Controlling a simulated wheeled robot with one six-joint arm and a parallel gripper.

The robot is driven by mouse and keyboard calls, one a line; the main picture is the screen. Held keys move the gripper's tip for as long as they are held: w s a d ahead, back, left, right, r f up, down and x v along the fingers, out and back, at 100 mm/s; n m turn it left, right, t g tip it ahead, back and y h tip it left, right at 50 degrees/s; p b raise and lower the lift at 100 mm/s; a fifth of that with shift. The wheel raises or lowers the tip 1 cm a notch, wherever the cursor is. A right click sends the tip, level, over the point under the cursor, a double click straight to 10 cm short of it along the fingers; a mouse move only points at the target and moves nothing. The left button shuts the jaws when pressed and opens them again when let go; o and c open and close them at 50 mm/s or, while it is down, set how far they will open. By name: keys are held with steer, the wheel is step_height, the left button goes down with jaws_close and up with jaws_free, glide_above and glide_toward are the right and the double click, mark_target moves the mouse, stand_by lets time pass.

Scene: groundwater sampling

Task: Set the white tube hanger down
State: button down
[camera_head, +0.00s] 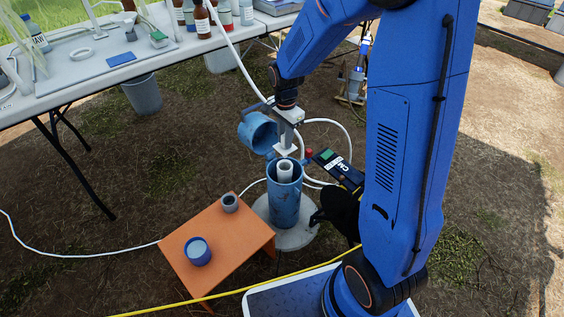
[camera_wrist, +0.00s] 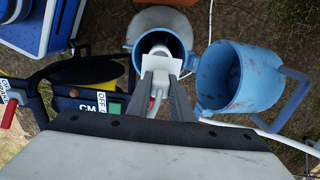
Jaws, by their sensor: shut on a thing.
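My gripper (camera_head: 287,137) is shut on the white tube hanger (camera_head: 286,149), held above the open blue well casing (camera_head: 284,203). In the wrist view, my gripper (camera_wrist: 163,82) grips the hanger (camera_wrist: 162,65), a small pale plate over part of the casing mouth (camera_wrist: 136,52). The white inner pipe (camera_head: 285,172) stands inside the casing. The hanger looks apart from the pipe in the head view; the exact gap is hard to tell. Part of the pipe top is hidden by the hanger in the wrist view.
The hinged blue lid (camera_head: 258,133) hangs open beside the casing. A controller (camera_head: 337,170) stands close on the right, with white tubing (camera_head: 333,122) looping nearby. An orange stand (camera_head: 222,243) with two small cups is in front. A white table (camera_head: 75,75) is at left.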

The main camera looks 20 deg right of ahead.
steer(key=shift+f, duration=4.75)
steer(key=c, duration=1.6)
jaws_free()
steer(key=shift+f, duration=0.1)
steer(key=shift+o, duration=0.2)
